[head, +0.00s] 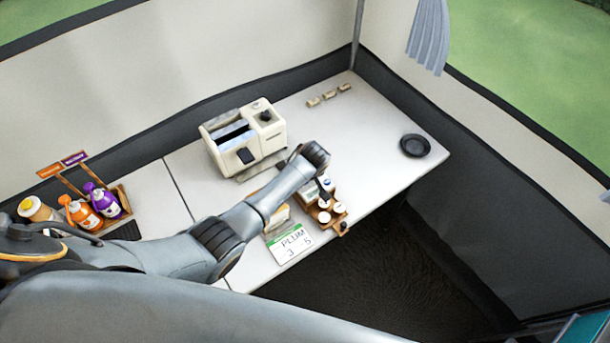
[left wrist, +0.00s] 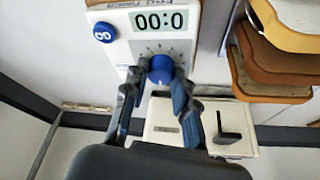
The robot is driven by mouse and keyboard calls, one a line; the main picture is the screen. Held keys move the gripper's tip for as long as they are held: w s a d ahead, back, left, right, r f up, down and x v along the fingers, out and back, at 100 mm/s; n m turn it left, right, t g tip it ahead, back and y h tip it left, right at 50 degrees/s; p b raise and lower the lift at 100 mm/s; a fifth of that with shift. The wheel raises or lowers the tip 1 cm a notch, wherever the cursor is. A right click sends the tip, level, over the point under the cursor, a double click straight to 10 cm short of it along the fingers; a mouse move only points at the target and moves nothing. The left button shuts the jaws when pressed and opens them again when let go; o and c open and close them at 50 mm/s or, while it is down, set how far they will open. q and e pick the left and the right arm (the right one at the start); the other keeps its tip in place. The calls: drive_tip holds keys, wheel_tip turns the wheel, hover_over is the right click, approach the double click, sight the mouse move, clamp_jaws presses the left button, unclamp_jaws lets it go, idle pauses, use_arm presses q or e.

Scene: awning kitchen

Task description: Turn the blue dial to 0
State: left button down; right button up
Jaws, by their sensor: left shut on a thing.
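The blue dial (left wrist: 160,68) is on a white timer panel (left wrist: 122,48) in the left wrist view. Tick marks fan out around the dial. My left gripper (left wrist: 158,80) is shut on the dial, one finger on each side. The fingers hide part of the dial's rim, and I cannot tell which mark it points to. In the head view my left arm reaches over the counter, and the dial is hidden there. My right gripper is not in view.
A cream toaster (head: 245,138) stands behind my left wrist. A wooden rack with small round items (head: 330,210) and a PLUM card (head: 290,243) are close to it. Sauce bottles (head: 103,201) stand at left. A black dish (head: 415,146) lies at right, with clear counter around it.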

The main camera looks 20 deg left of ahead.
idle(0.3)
use_arm(q)
drive_tip(key=c, duration=1.1)
unclamp_jaws()
drive_tip(key=shift+o, duration=0.2)
drive_tip(key=v, duration=1.2)
drive_tip(key=shift+w, duration=0.1)
